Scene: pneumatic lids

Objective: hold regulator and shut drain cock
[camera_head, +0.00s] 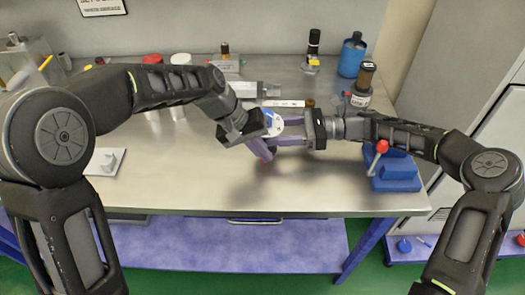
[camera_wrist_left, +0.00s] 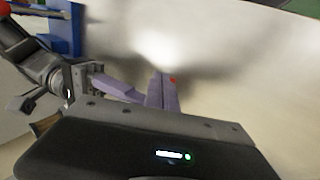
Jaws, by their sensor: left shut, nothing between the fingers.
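My right gripper (camera_head: 286,131) comes in from the right with its purple fingers spread around a white and blue piece (camera_head: 271,122), which looks like the regulator. Most of that piece is hidden behind the fingers and my left gripper. My left gripper (camera_head: 264,152) points down just left of and below it, shut and empty. In the left wrist view its closed purple fingers (camera_wrist_left: 161,92) are beside the right gripper's fingers (camera_wrist_left: 118,88). A small red spot (camera_wrist_left: 173,80), possibly the drain cock, shows by the left fingertips; contact is unclear.
A blue fixture (camera_head: 396,172) with a red-knobbed lever (camera_head: 381,147) stands at the right of the metal table (camera_head: 330,195). A white plate (camera_head: 105,162) lies at the left. Bottles and cylinders line the back, including a blue bottle (camera_head: 352,55). The front middle is clear.

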